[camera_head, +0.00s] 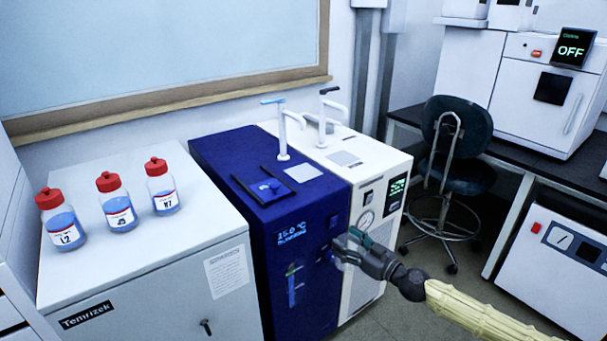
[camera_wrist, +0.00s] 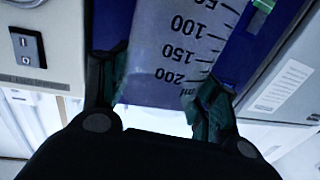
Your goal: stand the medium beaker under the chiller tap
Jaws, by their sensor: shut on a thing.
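My gripper (camera_head: 348,246) is in front of the blue chiller (camera_head: 230,160), low by its right front edge. In the wrist view my gripper (camera_wrist: 160,88) is shut on a clear beaker (camera_wrist: 185,45) with a printed scale up to 200 ml, which appears upside down there. I cannot make out the beaker in the head view. The chiller shows 15.0 °C. Its white tap (camera_head: 283,135) with a blue handle stands on its top, and a light grey square plate (camera_head: 303,173) lies by the tap, empty.
A white unit (camera_head: 365,165) with a black-handled tap (camera_head: 333,110) and a gauge adjoins the chiller. A dark blue tray (camera_head: 262,190) lies on the chiller top. Several red-capped bottles (camera_head: 117,205) stand on the left cabinet (camera_head: 150,265). A stool (camera_head: 455,150) stands at right.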

